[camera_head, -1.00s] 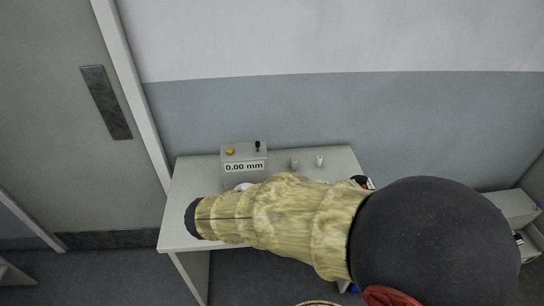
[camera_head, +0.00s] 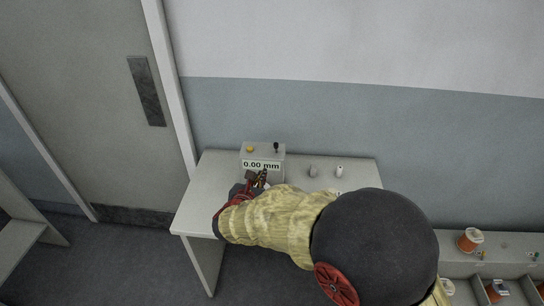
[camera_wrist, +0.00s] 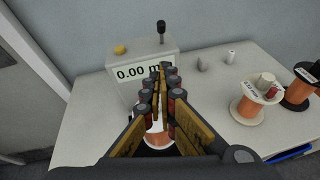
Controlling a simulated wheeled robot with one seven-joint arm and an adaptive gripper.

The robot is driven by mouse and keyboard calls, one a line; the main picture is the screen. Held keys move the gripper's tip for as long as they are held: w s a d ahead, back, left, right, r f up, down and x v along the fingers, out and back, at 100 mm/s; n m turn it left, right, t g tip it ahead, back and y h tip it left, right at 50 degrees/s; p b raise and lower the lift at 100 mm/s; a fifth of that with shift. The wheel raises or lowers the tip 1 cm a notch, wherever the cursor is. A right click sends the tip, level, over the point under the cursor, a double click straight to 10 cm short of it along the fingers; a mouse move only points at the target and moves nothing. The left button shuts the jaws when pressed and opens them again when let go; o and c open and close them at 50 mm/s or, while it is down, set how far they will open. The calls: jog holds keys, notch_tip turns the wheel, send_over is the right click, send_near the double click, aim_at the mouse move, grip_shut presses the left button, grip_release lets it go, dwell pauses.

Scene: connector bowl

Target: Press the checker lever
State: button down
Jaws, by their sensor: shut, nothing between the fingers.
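The checker (camera_head: 275,152) is a grey box on the table with a display reading 0.00 mm. Its lever (camera_head: 276,146), black with a rounded knob, stands upright on top at the right; it also shows in the wrist view (camera_wrist: 161,30). A yellow button (camera_wrist: 120,49) sits on top at the left. My gripper (camera_head: 264,174) is shut and empty in front of the checker, below the lever. In the wrist view its fingertips (camera_wrist: 160,68) point at the checker and cover the right end of the display. They appear apart from the lever.
Wire spools (camera_wrist: 256,104) stand on the table to the right in the wrist view. Another white and orange item (camera_wrist: 157,138) is partly hidden behind my fingers. Two small pale pieces (camera_head: 339,170) stand right of the checker. A tray with spools (camera_head: 462,266) is at the far right.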

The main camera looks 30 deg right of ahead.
jog(key=shift+w, duration=0.1)
jog(key=b, duration=0.3)
send_near(271, 155)
jog(key=shift+d+f, duration=0.6)
jog(key=shift+d, duration=0.05)
jog(key=w+d+r, duration=0.1)
jog(key=w+d, duration=0.1)
jog(key=shift+w+d+r, duration=0.3)
jog(key=shift+r, duration=0.2)
jog(key=shift+r+p, duration=0.25)
jog(key=shift+p, duration=0.65)
jog(key=shift+w+d+g+y+p, duration=0.15)
jog(key=shift+g+y+p, duration=0.2)
jog(key=shift+p, duration=0.35)
